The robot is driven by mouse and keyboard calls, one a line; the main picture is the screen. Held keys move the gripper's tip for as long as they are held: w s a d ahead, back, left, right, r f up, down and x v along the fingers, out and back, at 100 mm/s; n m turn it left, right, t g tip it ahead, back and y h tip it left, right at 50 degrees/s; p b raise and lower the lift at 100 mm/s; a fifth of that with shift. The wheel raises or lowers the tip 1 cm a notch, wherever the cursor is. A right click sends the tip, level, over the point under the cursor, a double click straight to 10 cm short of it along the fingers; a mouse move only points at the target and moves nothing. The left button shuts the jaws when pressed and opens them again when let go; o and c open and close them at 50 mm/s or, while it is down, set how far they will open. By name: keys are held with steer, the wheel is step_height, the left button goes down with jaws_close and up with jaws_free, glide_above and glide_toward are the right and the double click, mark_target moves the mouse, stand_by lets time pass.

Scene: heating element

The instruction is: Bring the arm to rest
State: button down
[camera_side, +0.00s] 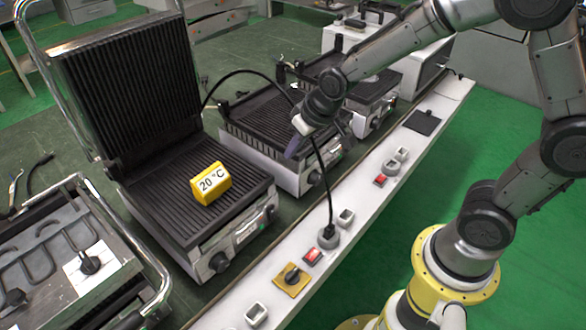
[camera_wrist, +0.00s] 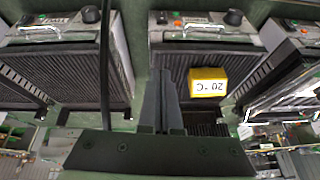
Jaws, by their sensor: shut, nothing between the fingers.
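My gripper (camera_side: 294,146) is shut and empty. In the side view it hangs in the air near the second grill, to the right of the open grill. In the wrist view my gripper's fingers (camera_wrist: 160,84) are together and point up over the grill plates. The open contact grill (camera_side: 150,185) has its ribbed lid raised. A yellow block marked 20 °C (camera_side: 211,184) lies on its lower plate. The block also shows in the wrist view (camera_wrist: 208,82), right of my fingers and apart from them.
A black cable runs from the grills to a plug (camera_side: 327,236) in the white strip (camera_side: 345,262), passing close by my gripper. The strip carries switches and a yellow knob plate (camera_side: 292,280). Another appliance (camera_side: 60,255) stands at left. Green floor (camera_side: 480,110) is clear at right.

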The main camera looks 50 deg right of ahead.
steer(key=s+d+r+t, duration=0.25)
steer(key=s+r, duration=0.75)
steer(key=r, duration=0.5)
steer(key=s+f+g, duration=0.2)
steer(key=s, duration=1.1)
steer(key=shift+s+d+f+n, duration=0.15)
steer(key=shift+d+f+n, duration=0.05)
steer(key=shift+d+n, duration=0.2)
